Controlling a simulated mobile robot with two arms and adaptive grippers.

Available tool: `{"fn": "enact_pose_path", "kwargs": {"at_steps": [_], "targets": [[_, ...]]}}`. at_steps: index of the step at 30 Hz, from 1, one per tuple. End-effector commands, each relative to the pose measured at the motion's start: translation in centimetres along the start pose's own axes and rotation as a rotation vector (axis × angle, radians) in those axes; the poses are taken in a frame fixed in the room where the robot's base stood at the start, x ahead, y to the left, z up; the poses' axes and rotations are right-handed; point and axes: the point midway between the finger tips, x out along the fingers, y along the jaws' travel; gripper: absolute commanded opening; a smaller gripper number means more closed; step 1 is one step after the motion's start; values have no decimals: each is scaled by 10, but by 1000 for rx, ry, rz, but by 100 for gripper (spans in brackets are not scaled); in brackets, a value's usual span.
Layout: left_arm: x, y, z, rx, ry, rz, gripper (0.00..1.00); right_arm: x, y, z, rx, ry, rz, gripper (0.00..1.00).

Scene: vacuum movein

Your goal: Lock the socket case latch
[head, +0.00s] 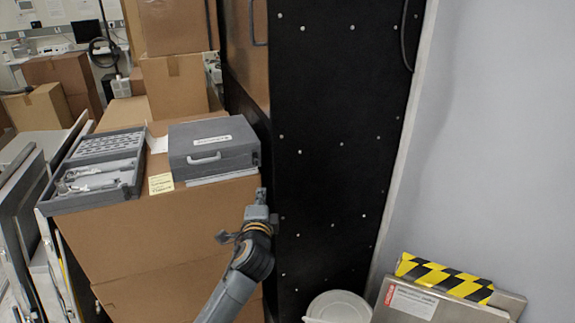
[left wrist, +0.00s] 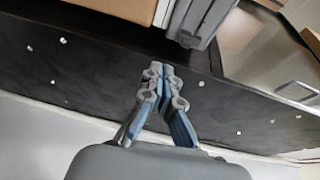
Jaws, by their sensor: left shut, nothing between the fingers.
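The socket case (head: 213,146) is a closed dark grey box with a light handle on its front, lying near the right front edge of a large cardboard box. Its latch is too small to make out. Part of the case also shows at the top of the left wrist view (left wrist: 200,20). My left gripper (head: 261,196) is shut and empty, just below and right of the case's front right corner, apart from it. In the left wrist view its fingertips (left wrist: 161,68) are together, in front of the black panel. My right gripper is in neither view.
An open grey tool case (head: 65,205) lies left of the socket case, with a yellow note (head: 161,183) between them. The cardboard box (head: 165,235) carries both. A tall black panel (head: 335,150) stands close on the right. More cartons (head: 175,86) stand behind.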

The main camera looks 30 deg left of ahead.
Motion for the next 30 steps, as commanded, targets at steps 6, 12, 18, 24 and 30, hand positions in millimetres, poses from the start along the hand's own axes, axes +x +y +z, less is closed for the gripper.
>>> {"fn": "enact_pose_path", "kwargs": {"at_steps": [6, 12, 18, 24, 30], "targets": [[-4, -35, 7, 19, -25, -60, 0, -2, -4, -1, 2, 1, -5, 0], [-4, -34, 6, 19, -24, -60, 0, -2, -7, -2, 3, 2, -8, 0], [2, -35, 6, 20, -24, -59, 0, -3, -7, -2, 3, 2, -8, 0], [34, -38, 8, 20, -25, -60, 0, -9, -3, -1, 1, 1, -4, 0], [70, -40, 8, 18, -24, -59, 0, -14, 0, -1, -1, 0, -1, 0]]}}
